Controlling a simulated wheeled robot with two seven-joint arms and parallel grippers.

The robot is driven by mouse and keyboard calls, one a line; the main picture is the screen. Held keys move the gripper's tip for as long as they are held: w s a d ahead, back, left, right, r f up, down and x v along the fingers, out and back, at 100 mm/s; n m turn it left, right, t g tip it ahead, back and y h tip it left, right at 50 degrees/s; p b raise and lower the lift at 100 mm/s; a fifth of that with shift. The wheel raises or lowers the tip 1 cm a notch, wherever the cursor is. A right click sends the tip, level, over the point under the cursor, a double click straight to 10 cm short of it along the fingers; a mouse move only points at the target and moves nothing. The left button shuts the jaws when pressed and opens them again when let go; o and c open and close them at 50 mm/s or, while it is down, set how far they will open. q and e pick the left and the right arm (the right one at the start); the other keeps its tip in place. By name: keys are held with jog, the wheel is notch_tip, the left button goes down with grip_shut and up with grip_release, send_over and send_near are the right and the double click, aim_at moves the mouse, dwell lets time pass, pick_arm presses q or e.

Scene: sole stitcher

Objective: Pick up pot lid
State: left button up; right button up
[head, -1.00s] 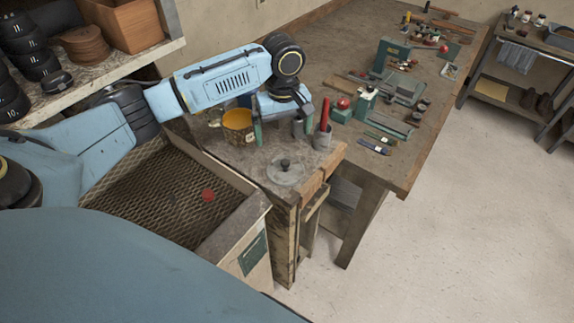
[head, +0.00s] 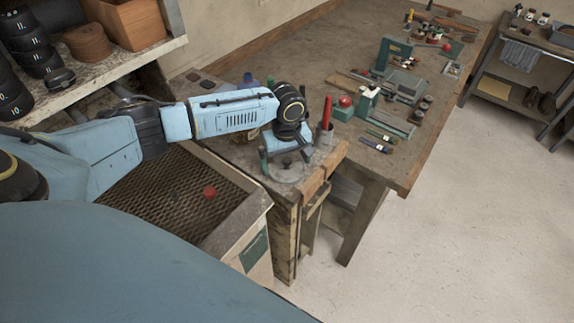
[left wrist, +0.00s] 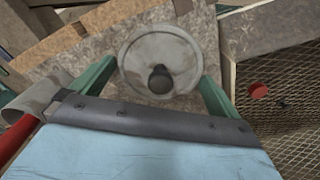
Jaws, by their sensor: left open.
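My left gripper (head: 285,168) is open above the lid, with one finger on each side of the knob. In the left wrist view the gripper (left wrist: 157,88) holds nothing. Contact between the fingers and the lid cannot be told. My right gripper is not in view.
A grey cup with a red-handled tool (head: 326,130) stands close right of the gripper. A mesh-floored bin (head: 231,232) with a red round object (head: 210,192) lies at the front left. The long workbench (head: 305,60) behind carries several tools.

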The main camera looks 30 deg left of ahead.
pick_arm(q)
jog(key=shift+c, duration=0.3)
jog(key=c, duration=0.6)
jog(key=shift+o, duration=0.2)
jog(key=shift+r, duration=0.1)
